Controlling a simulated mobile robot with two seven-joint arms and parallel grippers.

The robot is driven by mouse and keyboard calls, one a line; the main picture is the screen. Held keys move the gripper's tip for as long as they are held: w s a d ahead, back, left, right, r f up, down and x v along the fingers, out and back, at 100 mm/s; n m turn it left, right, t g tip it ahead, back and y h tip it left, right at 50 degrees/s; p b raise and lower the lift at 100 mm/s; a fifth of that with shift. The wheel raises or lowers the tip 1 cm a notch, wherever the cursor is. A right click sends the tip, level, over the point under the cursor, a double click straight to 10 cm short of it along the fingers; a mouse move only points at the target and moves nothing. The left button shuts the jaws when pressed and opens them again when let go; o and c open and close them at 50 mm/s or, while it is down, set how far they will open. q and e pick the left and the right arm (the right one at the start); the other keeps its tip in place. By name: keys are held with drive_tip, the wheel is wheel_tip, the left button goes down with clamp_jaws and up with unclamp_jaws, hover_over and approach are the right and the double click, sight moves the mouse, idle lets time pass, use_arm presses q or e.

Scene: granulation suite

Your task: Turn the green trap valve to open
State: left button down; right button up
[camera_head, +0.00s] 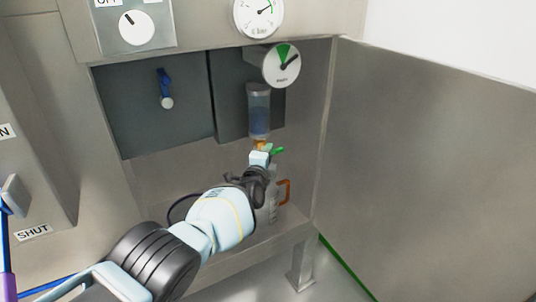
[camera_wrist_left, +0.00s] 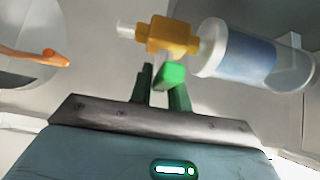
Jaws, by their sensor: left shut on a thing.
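The trap valve has a yellow-brass body (camera_wrist_left: 172,36) and a bright green handle (camera_wrist_left: 172,75). In the head view the green handle (camera_head: 278,151) shows just beyond my left gripper (camera_head: 262,157), below a clear trap bowl (camera_head: 259,110) holding bluish liquid. In the left wrist view the bowl (camera_wrist_left: 248,58) lies to the right of the brass body. My left gripper (camera_wrist_left: 161,84) is shut on the green handle, its fingers on both sides of it. Part of the handle and the valve body are hidden by the gripper in the head view. My right gripper is not in view.
A clear jug with an orange handle (camera_head: 286,190) stands on the shelf beneath the valve, partly behind my left arm. Two round gauges (camera_head: 281,65) sit above. A blue lever (camera_head: 166,88) is on the left back panel.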

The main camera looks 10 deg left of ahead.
use_arm(q)
drive_tip(key=shift+f+b, duration=0.1)
drive_tip(key=shift+b, duration=0.2)
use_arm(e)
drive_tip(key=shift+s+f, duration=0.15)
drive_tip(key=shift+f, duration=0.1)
use_arm(q)
drive_tip(key=shift+n+t, duration=0.3)
drive_tip(key=shift+f+n+t+b, duration=0.15)
drive_tip(key=shift+n+t+b, duration=0.5)
drive_tip(key=shift+b, duration=0.55)
drive_tip(key=n+t+y+b, duration=0.1)
drive_tip(key=n+b, duration=0.1)
drive_tip(key=b, duration=0.2)
drive_tip(key=shift+f+n+t, duration=0.15)
drive_tip(key=shift+n+t, duration=0.2)
drive_tip(key=shift+r+n+t+y+b, duration=0.25)
drive_tip(key=shift+n+t+y+b, duration=0.35)
drive_tip(key=shift+n+b, duration=0.4)
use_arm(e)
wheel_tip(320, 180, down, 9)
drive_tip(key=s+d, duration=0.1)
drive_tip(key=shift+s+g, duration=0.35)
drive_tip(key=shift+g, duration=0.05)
use_arm(q)
drive_tip(key=shift+r, duration=0.1)
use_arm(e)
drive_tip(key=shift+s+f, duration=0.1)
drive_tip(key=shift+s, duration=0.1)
